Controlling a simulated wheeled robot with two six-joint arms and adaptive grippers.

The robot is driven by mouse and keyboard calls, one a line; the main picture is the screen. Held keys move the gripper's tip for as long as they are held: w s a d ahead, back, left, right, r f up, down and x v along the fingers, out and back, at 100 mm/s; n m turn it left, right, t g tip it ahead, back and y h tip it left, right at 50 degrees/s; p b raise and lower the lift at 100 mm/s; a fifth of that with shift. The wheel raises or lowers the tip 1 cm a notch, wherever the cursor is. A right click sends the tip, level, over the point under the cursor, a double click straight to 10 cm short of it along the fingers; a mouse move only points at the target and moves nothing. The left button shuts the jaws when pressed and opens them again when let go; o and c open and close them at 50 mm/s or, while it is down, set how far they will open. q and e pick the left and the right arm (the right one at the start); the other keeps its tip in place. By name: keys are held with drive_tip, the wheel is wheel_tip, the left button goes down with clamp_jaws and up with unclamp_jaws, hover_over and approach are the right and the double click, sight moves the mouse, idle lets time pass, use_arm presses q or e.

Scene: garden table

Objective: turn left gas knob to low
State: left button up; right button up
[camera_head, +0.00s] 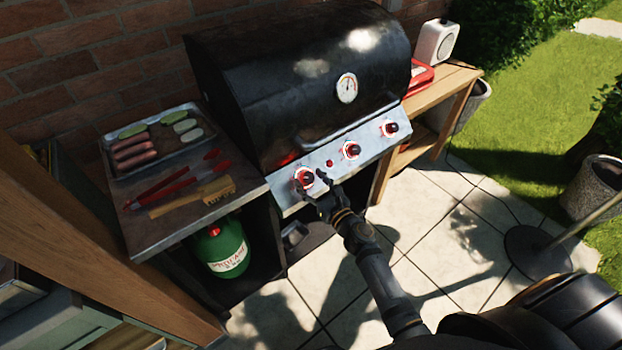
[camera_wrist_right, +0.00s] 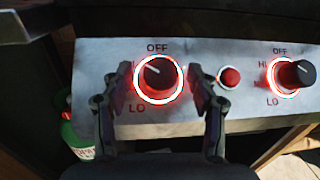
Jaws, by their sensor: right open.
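The left gas knob (camera_head: 305,178) is a dark knob with a lit red-and-white ring on the grill's steel front panel. In the right wrist view the left knob (camera_wrist_right: 158,74) sits under OFF, with HI at its upper left and LO at its lower left. Its pointer mark points to the upper left. My right gripper (camera_head: 313,184) is at this knob. In the right wrist view its open fingers (camera_wrist_right: 160,90) stand on either side of the knob, apart from each other; I cannot tell whether they touch it. My left gripper is not in view.
A red button (camera_wrist_right: 229,77) is just right of the gripper, then the middle knob (camera_head: 351,150) and right knob (camera_head: 389,128). The black lid (camera_head: 300,75) is closed above the panel. Tongs (camera_head: 170,190) and a food tray (camera_head: 205,151) lie left; a green gas bottle (camera_head: 221,247) stands below.

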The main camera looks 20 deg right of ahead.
drive_tip(key=shift+c, duration=0.3)
drive_tip(key=c, duration=1.1)
drive_tip(key=shift+n, duration=0.3)
drive_tip(key=n+y+b, duration=0.1)
drive_tip(key=n, duration=0.1)
drive_tip(key=n+g+y+b, duration=0.1)
drive_tip(key=n+y, duration=0.1)
drive_tip(key=n+g+y+b, duration=0.1)
drive_tip(key=n, duration=0.1)
drive_tip(key=shift+w+d+f+y, duration=0.15)
drive_tip(key=shift+d+y, duration=0.15)
drive_tip(key=shift+y, duration=0.1)
drive_tip(key=n+g+y+b, duration=0.1)
drive_tip(key=n, duration=0.1)
drive_tip(key=n+g+y+b, duration=0.1)
drive_tip(key=n+g, duration=0.1)
drive_tip(key=n, duration=0.1)
drive_tip(key=shift+w+d, duration=0.1)
drive_tip(key=shift+w, duration=0.05)
drive_tip(key=n+g, duration=0.1)
drive_tip(key=n+g+y, duration=0.1)
drive_tip(key=n+g+b, duration=0.1)
drive_tip(key=n, duration=0.1)
drive_tip(key=shift+w+d+r+y, duration=0.1)
drive_tip(key=shift+r+y, duration=0.15)
drive_tip(key=shift+y, duration=0.05)
drive_tip(key=shift+r+n+g, duration=0.1)
drive_tip(key=shift+n+g, duration=1.3)
drive_tip(key=shift+n, duration=0.3)
